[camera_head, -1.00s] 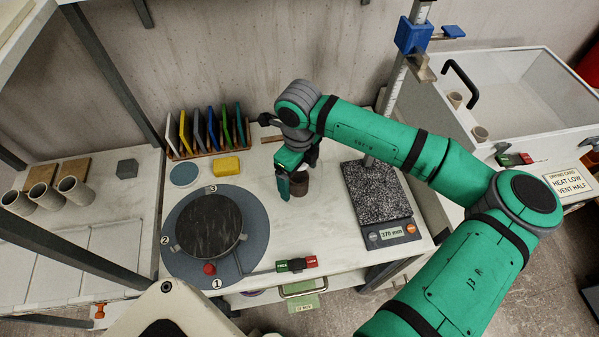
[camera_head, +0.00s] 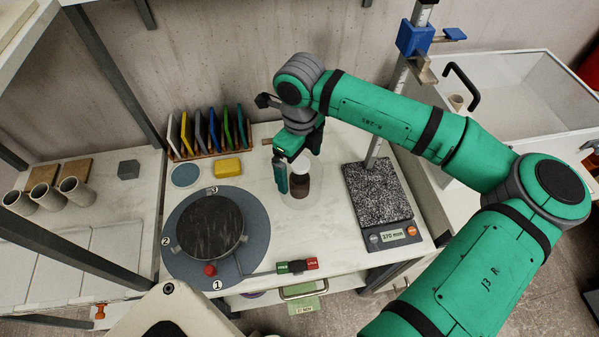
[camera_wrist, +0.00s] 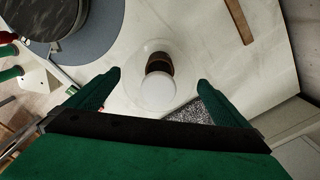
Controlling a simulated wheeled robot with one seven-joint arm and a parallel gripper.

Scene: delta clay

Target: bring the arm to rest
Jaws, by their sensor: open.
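My gripper (camera_head: 292,178) is open over the middle of the white worktop. The wrist view shows the open gripper (camera_wrist: 160,82) with its two green fingers wide apart and nothing held between them. A small dark brown cup (camera_head: 300,188) stands below it, partly hidden by a finger in the head view. In the wrist view the brown cup (camera_wrist: 159,63) lies in line with the gap between the fingers, with a round white piece (camera_wrist: 158,95) overlapping it. A faint clear round disc (camera_head: 316,196) surrounds the cup's base.
A grey turntable (camera_head: 256,253) with a dark round top is left of the cup. A rack of coloured tiles (camera_head: 208,150) and a yellow block (camera_head: 227,168) are behind left.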

